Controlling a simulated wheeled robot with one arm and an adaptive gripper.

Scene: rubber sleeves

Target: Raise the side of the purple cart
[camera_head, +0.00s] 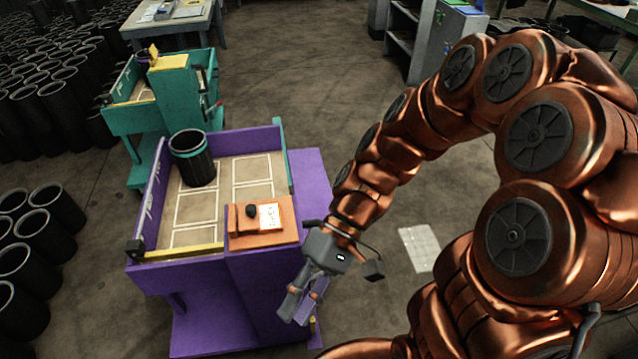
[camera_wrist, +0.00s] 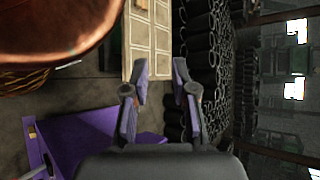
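The purple cart (camera_head: 215,280) stands left of centre in the head view. Its left and back walls stand upright around a beige bed with white outlined rectangles. On its right a wide purple panel (camera_head: 312,178) projects outward, looking folded down, though its lower end is hidden behind my arm. My gripper (camera_head: 299,304) is by the cart's front right corner; whether it touches the cart is unclear. In the wrist view my gripper (camera_wrist: 160,76) has its fingers apart with nothing between them. A purple part of the cart (camera_wrist: 85,138) shows at lower left there.
A black cylinder with a teal band (camera_head: 193,160) stands in the cart's bed. An orange block (camera_head: 262,238) with a paper is at its front right. A teal cart (camera_head: 180,85) stands behind. Black sleeves (camera_head: 55,205) crowd the left. Floor right of the cart is mostly clear.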

